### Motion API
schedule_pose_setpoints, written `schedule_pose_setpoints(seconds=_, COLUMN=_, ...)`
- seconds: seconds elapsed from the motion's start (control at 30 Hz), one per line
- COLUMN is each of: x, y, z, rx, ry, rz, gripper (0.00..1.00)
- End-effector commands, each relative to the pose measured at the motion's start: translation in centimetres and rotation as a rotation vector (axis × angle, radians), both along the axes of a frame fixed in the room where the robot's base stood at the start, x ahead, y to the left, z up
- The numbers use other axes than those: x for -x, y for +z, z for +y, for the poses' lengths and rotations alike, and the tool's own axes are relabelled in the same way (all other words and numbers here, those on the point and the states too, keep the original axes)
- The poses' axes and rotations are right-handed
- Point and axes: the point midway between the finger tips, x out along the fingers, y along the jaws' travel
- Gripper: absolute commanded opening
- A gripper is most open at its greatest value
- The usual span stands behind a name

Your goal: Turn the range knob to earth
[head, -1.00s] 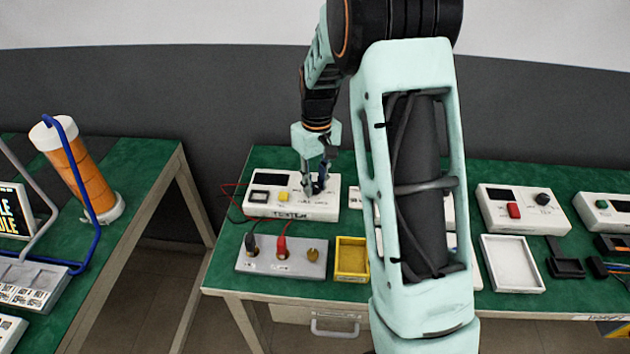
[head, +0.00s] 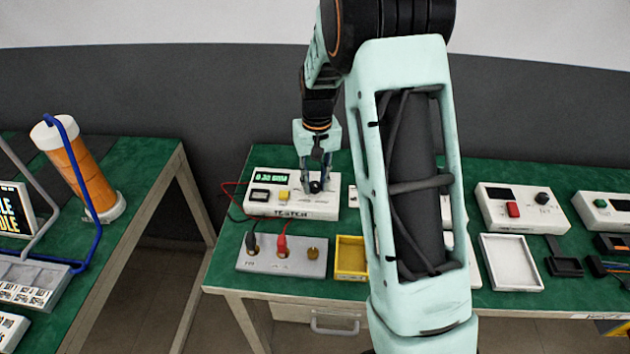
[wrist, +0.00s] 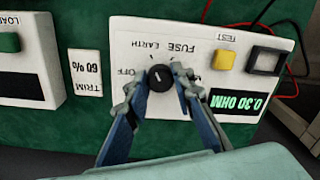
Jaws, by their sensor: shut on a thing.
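The tester (head: 290,208) is a white box on the green bench. Its black range knob (wrist: 159,77) shows in the wrist view, with the OFF label at its left and EARTH and FUSE above it. The knob's short white mark stands about upright in that view, roughly towards EARTH; its exact setting is hard to tell. My gripper (wrist: 160,95) is shut on the range knob, one finger on each side. It also shows in the head view (head: 315,187). The tester's display (wrist: 240,102) is lit green and reads 0.30 OHM.
A yellow TEST button (wrist: 223,60) and a black switch (wrist: 270,54) sit on the same panel. Red and black leads run to a grey terminal box (head: 282,265) in front. A yellow tray (head: 351,270) stands beside that box. My arm hides part of the bench.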

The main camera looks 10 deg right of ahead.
Motion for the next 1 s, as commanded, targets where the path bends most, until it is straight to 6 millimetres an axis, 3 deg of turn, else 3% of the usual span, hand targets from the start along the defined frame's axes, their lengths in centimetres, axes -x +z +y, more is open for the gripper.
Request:
schedule_pose_setpoints(seconds=0.13, x=0.1, y=-0.1, z=0.0, rx=0.000, ry=0.000, rz=0.003, gripper=0.00)
schedule_pose_setpoints(seconds=0.17, x=0.1, y=-0.1, z=0.0, rx=0.000, ry=0.001, rz=0.003, gripper=0.26)
schedule_pose_setpoints(seconds=0.3, x=0.1, y=-0.1, z=0.0, rx=0.000, ry=0.001, rz=0.003, gripper=0.40)
schedule_pose_setpoints(seconds=0.67, x=0.0, y=0.6, z=0.0, rx=0.000, ry=0.001, rz=0.000, gripper=0.40)
schedule_pose_setpoints(seconds=1.0, x=-0.1, y=7.2, z=-0.2, rx=0.001, ry=0.001, rz=-0.004, gripper=0.40)
